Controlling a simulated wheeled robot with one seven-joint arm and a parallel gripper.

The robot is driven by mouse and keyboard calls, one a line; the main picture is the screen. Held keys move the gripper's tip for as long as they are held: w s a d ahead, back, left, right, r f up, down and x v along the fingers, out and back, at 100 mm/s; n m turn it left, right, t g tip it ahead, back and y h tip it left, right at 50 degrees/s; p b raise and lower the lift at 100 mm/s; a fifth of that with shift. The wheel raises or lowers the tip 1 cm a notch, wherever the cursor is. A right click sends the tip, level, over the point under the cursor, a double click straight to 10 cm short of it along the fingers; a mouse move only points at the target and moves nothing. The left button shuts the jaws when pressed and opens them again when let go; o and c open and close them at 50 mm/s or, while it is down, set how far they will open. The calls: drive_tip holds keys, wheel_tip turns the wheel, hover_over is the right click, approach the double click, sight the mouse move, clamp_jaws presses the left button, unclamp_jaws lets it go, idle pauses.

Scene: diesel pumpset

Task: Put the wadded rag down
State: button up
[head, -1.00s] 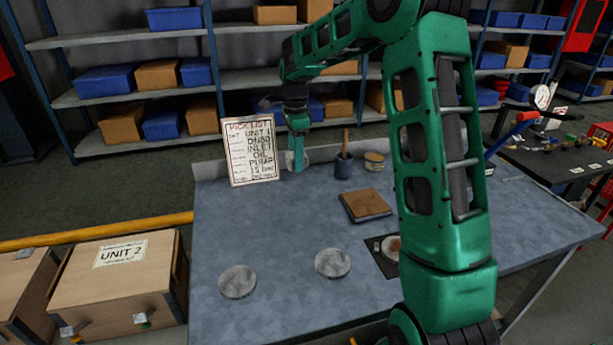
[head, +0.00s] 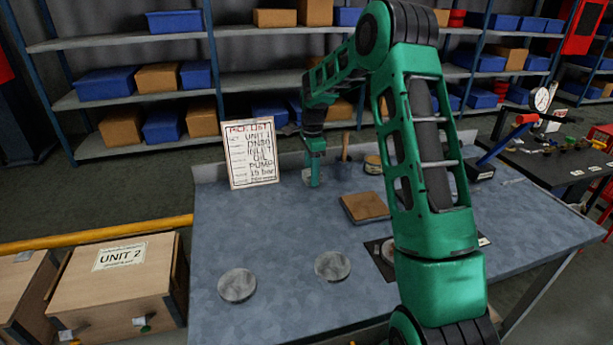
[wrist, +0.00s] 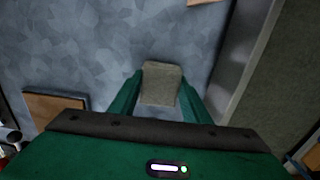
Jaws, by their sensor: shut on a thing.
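The wadded rag (wrist: 161,83) is a grey-beige lump between my gripper's green fingers in the wrist view. My gripper (head: 314,181) is shut on it, at the back of the blue-grey bench (head: 270,225), just right of the pick-list board (head: 251,154). In the head view the rag is mostly hidden by the gripper; a pale bit shows at its left. Bare bench top lies around the rag in the wrist view. I cannot tell whether the rag touches the bench.
A brown square block (head: 365,207) lies front right of my gripper, with a dark cup (head: 343,171) and a tin (head: 373,164) behind it. Two grey discs, the left one (head: 237,285) and the right one (head: 332,266), lie in front. The bench's left and middle are clear.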

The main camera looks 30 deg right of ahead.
drive_tip(key=o, duration=1)
wheel_tip(320, 180, up, 12)
drive_tip(key=s+d+r+n, duration=0.2)
drive_tip(key=s+r+n, duration=0.25)
drive_tip(key=s, duration=0.75)
drive_tip(key=s+n, duration=0.6)
drive_tip(key=s, duration=1.8)
drive_tip(key=s+a+f+n, duration=0.1)
drive_tip(key=s, duration=0.2)
drive_tip(key=s+a+f+n, duration=0.1)
drive_tip(key=s+f, duration=0.1)
drive_tip(key=s, duration=0.2)
drive_tip(key=s+a+f+n, duration=0.1)
drive_tip(key=s+a, duration=0.1)
drive_tip(key=s, duration=0.1)
drive_tip(key=shift+s+f, duration=0.3)
